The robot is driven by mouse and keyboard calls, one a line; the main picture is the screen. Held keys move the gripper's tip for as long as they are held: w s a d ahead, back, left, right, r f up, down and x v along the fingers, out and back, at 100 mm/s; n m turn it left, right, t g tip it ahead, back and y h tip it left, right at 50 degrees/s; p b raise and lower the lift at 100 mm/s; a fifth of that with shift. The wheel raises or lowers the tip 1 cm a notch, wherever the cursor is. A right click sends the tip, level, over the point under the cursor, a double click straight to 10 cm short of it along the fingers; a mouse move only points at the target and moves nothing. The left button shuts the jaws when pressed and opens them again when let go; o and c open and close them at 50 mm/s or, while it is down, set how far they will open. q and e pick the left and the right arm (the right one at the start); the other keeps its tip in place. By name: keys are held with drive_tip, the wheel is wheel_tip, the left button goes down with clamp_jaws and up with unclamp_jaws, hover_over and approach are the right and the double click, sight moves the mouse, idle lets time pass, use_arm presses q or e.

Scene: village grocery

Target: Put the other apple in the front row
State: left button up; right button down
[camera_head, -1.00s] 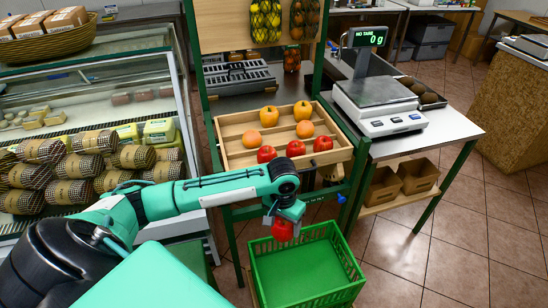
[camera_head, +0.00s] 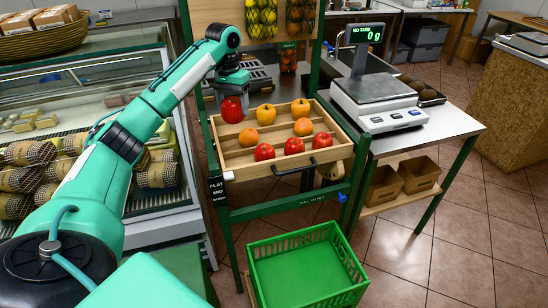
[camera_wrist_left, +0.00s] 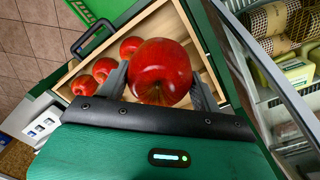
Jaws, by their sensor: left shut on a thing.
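My left gripper (camera_head: 232,84) is shut on a red apple (camera_head: 232,110) and holds it above the back left part of the wooden tray (camera_head: 233,165). The held apple also fills the middle of the left wrist view (camera_wrist_left: 160,72), between the two fingers. Three red apples sit in the tray's front row: left (camera_head: 264,152), middle (camera_head: 294,146), right (camera_head: 322,140). Two orange fruits lie in the middle row, left (camera_head: 248,137) and right (camera_head: 303,127). Two yellow-orange fruits lie in the back row, left (camera_head: 266,114) and right (camera_head: 300,108). My right gripper is not in view.
The green crate (camera_head: 305,232) below the tray is empty. A scale (camera_head: 380,100) stands on the table at right. A glass display case (camera_head: 85,80) with wrapped goods is at left. A black handle (camera_head: 295,168) sits on the tray's front.

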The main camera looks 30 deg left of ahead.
use_arm(q)
wheel_tip(320, 180, down, 20)
drive_tip(key=shift+r+p, duration=0.2)
drive_tip(key=shift+p, duration=0.2)
drive_tip(key=o, duration=0.8)
drive_tip(key=r, duration=0.8)
drive_tip(key=r+b, duration=0.1)
drive_tip(key=r, duration=0.3)
drive_tip(key=shift+a+r, duration=0.1)
drive_tip(key=shift+a, duration=0.15)
